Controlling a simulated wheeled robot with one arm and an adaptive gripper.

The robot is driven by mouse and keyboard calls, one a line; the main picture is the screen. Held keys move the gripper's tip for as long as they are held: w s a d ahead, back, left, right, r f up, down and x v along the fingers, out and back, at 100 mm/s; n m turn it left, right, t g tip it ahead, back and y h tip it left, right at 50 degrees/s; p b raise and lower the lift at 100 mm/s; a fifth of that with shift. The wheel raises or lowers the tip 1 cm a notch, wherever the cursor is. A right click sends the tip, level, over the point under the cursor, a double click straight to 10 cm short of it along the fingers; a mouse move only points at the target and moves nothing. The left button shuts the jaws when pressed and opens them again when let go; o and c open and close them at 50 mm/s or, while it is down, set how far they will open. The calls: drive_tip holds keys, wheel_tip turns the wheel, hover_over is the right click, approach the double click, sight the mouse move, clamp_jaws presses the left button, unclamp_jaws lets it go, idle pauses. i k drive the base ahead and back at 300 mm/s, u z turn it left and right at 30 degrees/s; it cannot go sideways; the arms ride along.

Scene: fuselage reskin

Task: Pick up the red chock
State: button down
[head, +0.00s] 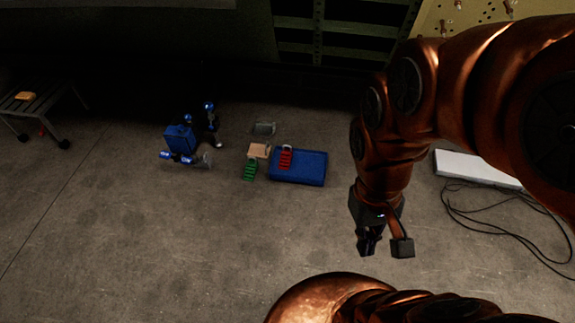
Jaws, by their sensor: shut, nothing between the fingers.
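The red chock (286,158) is small and ridged, with a light-coloured piece at its top end. It rests on the left part of a flat blue mat or case (312,167) on the concrete floor. My gripper (368,247) hangs at the end of my copper-coloured arm, pointing down, to the right of and nearer than the red chock. Its fingers are shut with nothing held, clear of the chock. Nothing covers the chock in this view.
A green chock (250,170) and a tan box (259,151) lie just left of the blue mat. A blue device (181,139) stands farther left, and a cart (38,102) at the far left. A white slab (477,168) and loose cables (500,222) lie right.

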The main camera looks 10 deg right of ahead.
sight(286, 155)
drive_tip(key=z, duration=0.6)
drive_tip(key=i, duration=1.7)
drive_tip(key=u, duration=1.9)
